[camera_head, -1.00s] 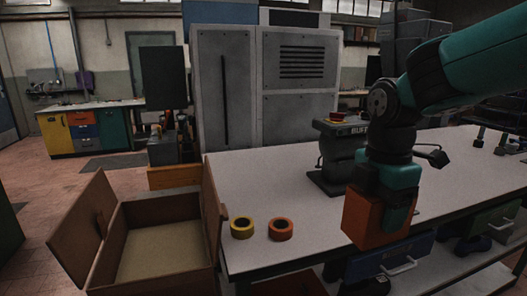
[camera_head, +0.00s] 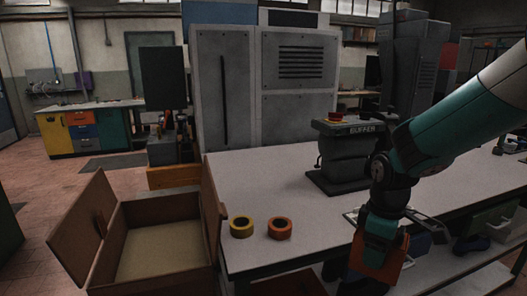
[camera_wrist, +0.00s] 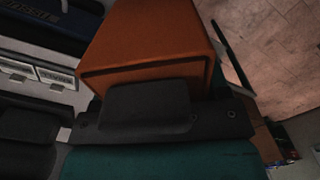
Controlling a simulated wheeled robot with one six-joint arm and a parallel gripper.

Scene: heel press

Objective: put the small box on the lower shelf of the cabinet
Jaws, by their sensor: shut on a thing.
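The small orange box (camera_head: 401,269) is held in my gripper (camera_head: 377,258), low in front of the workbench's front edge. Part of the box is hidden behind the gripper in the head view. In the wrist view the box (camera_wrist: 148,38) fills the upper middle, against a dark finger (camera_wrist: 148,106). The opposite finger is hidden. A brown wooden case (camera_head: 203,246) with opened door-like panels stands at the lower left, well apart from my gripper. I cannot tell whether it is the cabinet, and no shelf shows in it.
The white workbench (camera_head: 290,185) carries yellow tape (camera_head: 241,227), orange tape (camera_head: 280,228) and a dark buffing machine (camera_head: 345,160). Beneath it are drawers and a low shelf (camera_head: 440,275) with dark items. A grey metal locker (camera_head: 225,90) stands behind. Floor is open at the left.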

